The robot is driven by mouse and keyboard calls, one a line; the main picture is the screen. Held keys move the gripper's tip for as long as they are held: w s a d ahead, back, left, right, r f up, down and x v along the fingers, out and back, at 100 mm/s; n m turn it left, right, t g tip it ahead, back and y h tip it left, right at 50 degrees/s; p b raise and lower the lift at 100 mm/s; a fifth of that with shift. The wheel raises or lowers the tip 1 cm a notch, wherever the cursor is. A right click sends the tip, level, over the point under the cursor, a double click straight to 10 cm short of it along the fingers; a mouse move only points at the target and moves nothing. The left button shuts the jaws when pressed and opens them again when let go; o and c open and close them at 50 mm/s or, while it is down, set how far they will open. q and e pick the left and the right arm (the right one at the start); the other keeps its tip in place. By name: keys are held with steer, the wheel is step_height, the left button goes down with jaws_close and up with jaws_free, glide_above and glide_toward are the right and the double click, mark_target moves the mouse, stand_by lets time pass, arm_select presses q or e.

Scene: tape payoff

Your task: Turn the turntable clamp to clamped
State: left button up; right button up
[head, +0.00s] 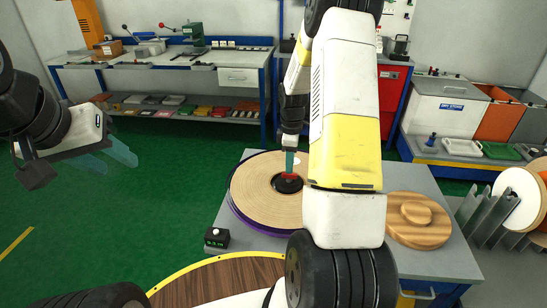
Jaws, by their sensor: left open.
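The turntable clamp is a black round hub (288,186) with a red bar (289,176) on top. It sits in the middle of a wide tan disc with a purple edge (251,187), lying flat on the grey table. My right gripper (289,166) points down at the hub, its teal fingertips at the red bar. Its fingers overlap in this view, so I cannot tell whether they grip the bar. My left gripper (108,159) is open and empty, out over the green floor at the left. My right arm hides the disc's right side.
A small black box with a display (217,238) sits at the table's front left. A stepped round wooden piece (416,219) lies at the table's right. Grey upright plates and reels stand beyond it. A workbench (164,60) is at the back; the left floor is clear.

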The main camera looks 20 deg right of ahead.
mark_target(289, 177)
steer(key=shift+f, duration=1.9)
jaws_close()
